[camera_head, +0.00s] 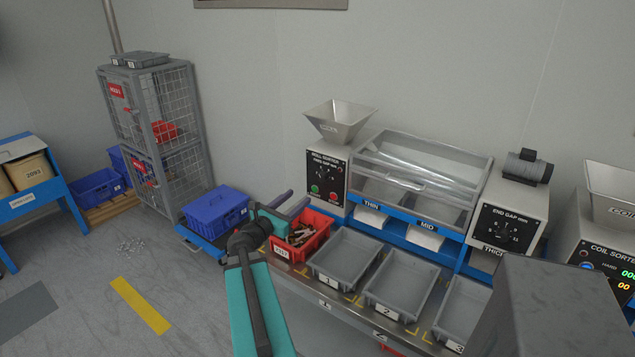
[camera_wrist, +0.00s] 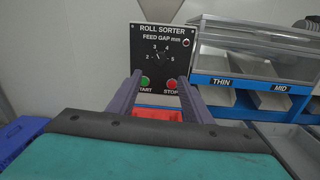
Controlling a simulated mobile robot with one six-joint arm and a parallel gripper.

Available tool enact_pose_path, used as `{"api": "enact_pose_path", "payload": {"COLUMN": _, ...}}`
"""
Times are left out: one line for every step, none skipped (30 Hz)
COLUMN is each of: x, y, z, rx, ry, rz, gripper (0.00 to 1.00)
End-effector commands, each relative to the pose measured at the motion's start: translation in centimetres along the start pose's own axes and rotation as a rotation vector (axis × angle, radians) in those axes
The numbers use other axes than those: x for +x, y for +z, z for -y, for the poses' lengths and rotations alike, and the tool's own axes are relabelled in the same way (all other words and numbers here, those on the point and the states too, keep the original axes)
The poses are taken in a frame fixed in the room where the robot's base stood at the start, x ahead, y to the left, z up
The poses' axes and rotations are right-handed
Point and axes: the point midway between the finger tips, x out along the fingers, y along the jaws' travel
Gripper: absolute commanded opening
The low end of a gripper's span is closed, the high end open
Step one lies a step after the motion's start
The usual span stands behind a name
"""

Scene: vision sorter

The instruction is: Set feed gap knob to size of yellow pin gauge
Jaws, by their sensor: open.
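The feed gap knob (camera_wrist: 161,58) is a small dark dial on the black ROLL SORTER panel (camera_wrist: 150,43), with a scale marked 2 to 5 around it. Its pointer setting is too small to read. The same panel (camera_head: 325,178) shows in the head view on the left machine housing. My gripper (camera_head: 297,201) is open and empty, in front of and below the panel, apart from it. In the wrist view the fingers (camera_wrist: 158,78) point at the panel, either side of the green and red buttons. I cannot make out a yellow pin gauge in either view.
A red bin (camera_head: 318,243) with brownish parts sits under my gripper. Grey trays (camera_head: 345,258) line the bench to its right. A second dial panel, END GAP mm (camera_head: 503,229), is farther right. A blue crate (camera_head: 215,208) stands left. Green START (camera_wrist: 145,84) and red STOP (camera_wrist: 171,84) buttons lie below the knob.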

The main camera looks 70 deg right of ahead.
Motion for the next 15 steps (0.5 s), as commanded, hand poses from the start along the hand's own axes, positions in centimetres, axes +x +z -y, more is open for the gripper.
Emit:
{"api": "enact_pose_path", "payload": {"x": 0.03, "y": 0.03, "z": 0.02, "rx": 0.0, "ry": 0.0, "rz": 0.0, "gripper": 0.46}}
{"api": "enact_pose_path", "payload": {"x": 0.02, "y": 0.02, "z": 0.01, "rx": 0.0, "ry": 0.0, "rz": 0.0, "gripper": 0.46}}
{"api": "enact_pose_path", "payload": {"x": 0.01, "y": 0.0, "z": 0.0, "rx": 0.0, "ry": 0.0, "rz": 0.0, "gripper": 0.46}}
{"api": "enact_pose_path", "payload": {"x": 0.01, "y": -0.01, "z": 0.0, "rx": 0.0, "ry": 0.0, "rz": 0.0, "gripper": 0.46}}
{"api": "enact_pose_path", "payload": {"x": 0.0, "y": -0.01, "z": 0.0, "rx": 0.0, "ry": 0.0, "rz": 0.0, "gripper": 0.46}}
{"api": "enact_pose_path", "payload": {"x": 0.0, "y": -0.02, "z": 0.0, "rx": 0.0, "ry": 0.0, "rz": 0.0, "gripper": 0.46}}
{"api": "enact_pose_path", "payload": {"x": 0.0, "y": -0.02, "z": 0.0, "rx": 0.0, "ry": 0.0, "rz": 0.0, "gripper": 0.46}}
{"api": "enact_pose_path", "payload": {"x": 0.01, "y": -0.02, "z": 0.0, "rx": 0.0, "ry": 0.0, "rz": 0.0, "gripper": 0.46}}
{"api": "enact_pose_path", "payload": {"x": 0.03, "y": -0.03, "z": -0.01, "rx": 0.0, "ry": 0.0, "rz": -0.001, "gripper": 0.46}}
{"api": "enact_pose_path", "payload": {"x": 0.07, "y": -0.03, "z": -0.01, "rx": 0.0, "ry": 0.0, "rz": -0.001, "gripper": 0.46}}
{"api": "enact_pose_path", "payload": {"x": 0.12, "y": -0.02, "z": -0.01, "rx": 0.0, "ry": 0.0, "rz": -0.001, "gripper": 0.46}}
{"api": "enact_pose_path", "payload": {"x": 0.23, "y": -0.02, "z": -0.02, "rx": 0.0, "ry": 0.0, "rz": -0.001, "gripper": 0.46}}
{"api": "enact_pose_path", "payload": {"x": 0.34, "y": -0.02, "z": -0.03, "rx": 0.0, "ry": 0.0, "rz": -0.001, "gripper": 0.46}}
{"api": "enact_pose_path", "payload": {"x": 0.47, "y": -0.02, "z": -0.04, "rx": 0.0, "ry": 0.0, "rz": -0.001, "gripper": 0.46}}
{"api": "enact_pose_path", "payload": {"x": 0.68, "y": -0.02, "z": -0.06, "rx": 0.0, "ry": 0.0, "rz": -0.001, "gripper": 0.46}}
